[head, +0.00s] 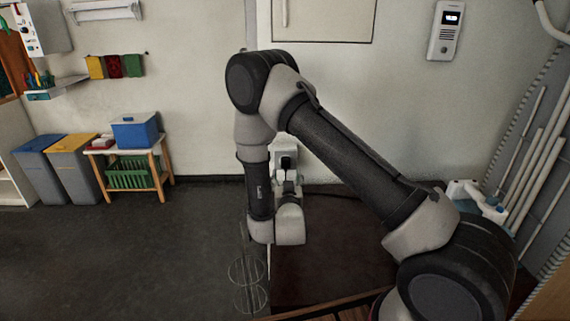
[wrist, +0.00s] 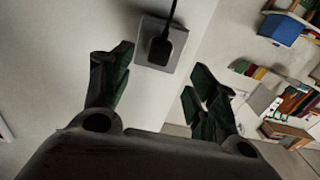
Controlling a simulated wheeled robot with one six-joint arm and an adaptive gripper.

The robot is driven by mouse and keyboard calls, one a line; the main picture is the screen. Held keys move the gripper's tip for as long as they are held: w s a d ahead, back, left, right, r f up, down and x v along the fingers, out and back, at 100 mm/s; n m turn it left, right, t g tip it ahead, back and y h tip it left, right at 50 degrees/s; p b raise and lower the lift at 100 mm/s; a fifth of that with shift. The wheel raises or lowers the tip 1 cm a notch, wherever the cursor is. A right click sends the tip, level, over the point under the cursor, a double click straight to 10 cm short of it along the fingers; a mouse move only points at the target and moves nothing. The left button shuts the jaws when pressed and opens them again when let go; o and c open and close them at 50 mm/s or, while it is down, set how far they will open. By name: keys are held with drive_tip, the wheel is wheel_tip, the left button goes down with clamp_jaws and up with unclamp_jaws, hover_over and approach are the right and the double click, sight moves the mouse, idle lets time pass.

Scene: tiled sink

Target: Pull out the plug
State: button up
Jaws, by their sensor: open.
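In the wrist view a black plug (wrist: 162,46) with a black cord running up from it sits in a grey wall plate (wrist: 146,73). My gripper (wrist: 160,66) is open and empty, with one dark finger on each side of the picture. The plug appears beyond the fingertips, near the top and between their directions. The exact gap from fingertips to plug is hard to tell. In the head view my arm bends down toward the wall, and its links hide most of the gripper. I cannot make out the plug clearly there.
A dark brown surface (head: 330,245) lies under my arm, with a wire rack (head: 248,285) at its left. White bottles (head: 470,195) and leaning pipes (head: 535,165) stand at the right. Bins (head: 72,163) and a small wooden table (head: 128,153) stand far left. The floor between is clear.

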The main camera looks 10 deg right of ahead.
sight(286, 164)
drive_tip(key=shift+w+d, duration=0.3)
drive_tip(key=shift+w, duration=1.15)
drive_tip(key=shift+w+d, duration=0.3)
drive_tip(key=shift+w, duration=1.2)
drive_tip(key=shift+w+d, duration=0.3)
drive_tip(key=shift+w, duration=1.15)
clamp_jaws()
drive_tip(key=shift+s+a, duration=0.2)
drive_tip(key=shift+s, duration=0.7)
drive_tip(key=shift+s+a, duration=0.15)
drive_tip(key=shift+s, duration=0.8)
drive_tip(key=shift+s+a, duration=0.2)
drive_tip(key=shift+s, duration=0.9)
drive_tip(key=shift+d, duration=0.1)
